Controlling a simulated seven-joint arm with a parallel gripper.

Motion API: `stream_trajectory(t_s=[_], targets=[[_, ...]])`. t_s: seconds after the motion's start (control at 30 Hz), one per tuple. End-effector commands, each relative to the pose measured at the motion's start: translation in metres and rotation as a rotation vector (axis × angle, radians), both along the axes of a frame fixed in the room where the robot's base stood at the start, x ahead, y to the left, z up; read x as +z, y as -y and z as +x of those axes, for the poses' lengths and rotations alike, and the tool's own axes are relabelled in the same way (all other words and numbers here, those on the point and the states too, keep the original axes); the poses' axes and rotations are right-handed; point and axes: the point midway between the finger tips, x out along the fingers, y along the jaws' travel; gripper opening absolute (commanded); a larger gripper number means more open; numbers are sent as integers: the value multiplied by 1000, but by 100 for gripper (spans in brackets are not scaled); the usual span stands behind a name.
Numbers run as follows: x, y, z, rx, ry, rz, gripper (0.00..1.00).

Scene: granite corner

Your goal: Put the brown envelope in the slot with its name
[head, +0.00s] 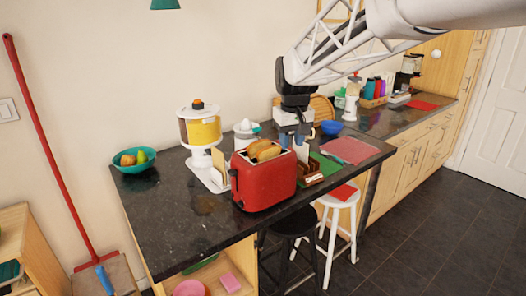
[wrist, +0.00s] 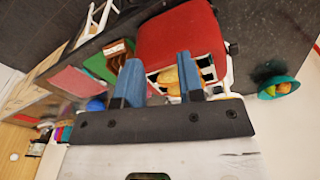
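My gripper (head: 297,140) is above the counter, just behind and right of the red toaster. In the wrist view, its two blue fingers (wrist: 160,80) are apart, with nothing seen between them except the toaster beyond. A small brown slotted holder (head: 313,177) stands on the counter right of the toaster; it also shows in the wrist view (wrist: 116,48). Its slots and any names are too small to read. A tan upright panel (head: 219,166) stands left of the toaster; I cannot tell if it is an envelope. No brown envelope can be clearly made out.
The red toaster (head: 263,182) holds bread and stands close to my gripper. A yellow-and-white dispenser (head: 200,130), a teal fruit bowl (head: 134,167), a green board (head: 325,163), a pink mat (head: 350,150) and a blue bowl (head: 332,127) are around. The counter's front left is clear.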

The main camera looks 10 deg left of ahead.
Motion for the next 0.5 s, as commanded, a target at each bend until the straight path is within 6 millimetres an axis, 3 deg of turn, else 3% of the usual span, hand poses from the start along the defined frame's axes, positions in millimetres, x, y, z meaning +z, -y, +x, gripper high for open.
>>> stream_trajectory(t_s=[0.2,0.5], targets=[[-12,-52,46,72,-19,-8,35],[-38,-126,98,170,-46,-19,35]])
